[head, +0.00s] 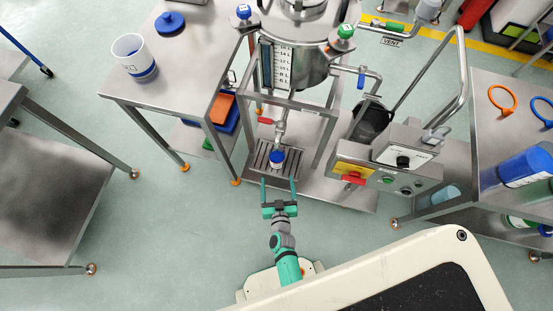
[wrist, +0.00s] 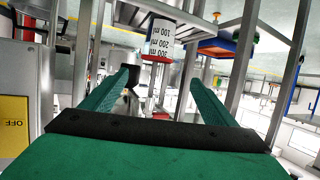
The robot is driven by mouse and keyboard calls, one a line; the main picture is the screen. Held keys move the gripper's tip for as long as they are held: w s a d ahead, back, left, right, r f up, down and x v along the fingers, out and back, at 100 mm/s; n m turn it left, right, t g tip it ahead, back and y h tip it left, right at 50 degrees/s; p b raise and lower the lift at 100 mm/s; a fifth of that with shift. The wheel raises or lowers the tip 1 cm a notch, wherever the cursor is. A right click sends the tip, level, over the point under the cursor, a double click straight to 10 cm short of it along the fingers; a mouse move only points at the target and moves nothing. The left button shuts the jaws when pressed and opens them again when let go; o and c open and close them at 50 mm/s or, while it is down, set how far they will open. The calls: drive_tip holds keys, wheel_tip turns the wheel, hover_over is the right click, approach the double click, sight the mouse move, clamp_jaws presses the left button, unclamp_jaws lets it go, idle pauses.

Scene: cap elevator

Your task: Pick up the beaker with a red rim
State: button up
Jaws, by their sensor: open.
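A small white beaker (head: 277,161) stands on the slatted metal grate below the tank's outlet in the head view. Blue shows inside it; its rim colour is too small to tell there. In the wrist view, where the scene is upside down, a white beaker with black ml markings (wrist: 164,37) has a red rim (wrist: 157,59). My gripper (head: 279,184) is open and empty, with both green fingers pointing at the beaker from the near side. In the wrist view (wrist: 160,80) the beaker lies ahead, between the finger directions and apart from both fingertips.
The steel tank (head: 300,60) on its frame rises behind the grate (head: 262,169), with frame legs on both sides. A control box (head: 385,178) is to the right. The left table (head: 185,85) holds a larger white beaker (head: 126,47) and a blue lid (head: 170,23).

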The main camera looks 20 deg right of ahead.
drive_tip(key=m+g+h, duration=0.1)
approach(277, 152)
drive_tip(key=shift+w+d+f, duration=0.25)
drive_tip(key=shift+w+f, duration=0.1)
drive_tip(key=shift+f, duration=0.05)
drive_tip(key=x, duration=0.2)
drive_tip(key=shift+w+a+f, duration=0.1)
drive_tip(key=shift+w+f, duration=0.05)
drive_tip(key=shift+w, duration=0.2)
drive_tip(key=shift+x, duration=2.7)
drive_tip(key=shift+w+d+f, duration=0.1)
drive_tip(key=shift+w+d, duration=0.15)
drive_tip(key=shift+d, duration=0.15)
drive_tip(key=shift+w+a+f, duration=0.1)
drive_tip(key=shift+w+f, duration=0.05)
drive_tip(key=shift+w, duration=0.15)
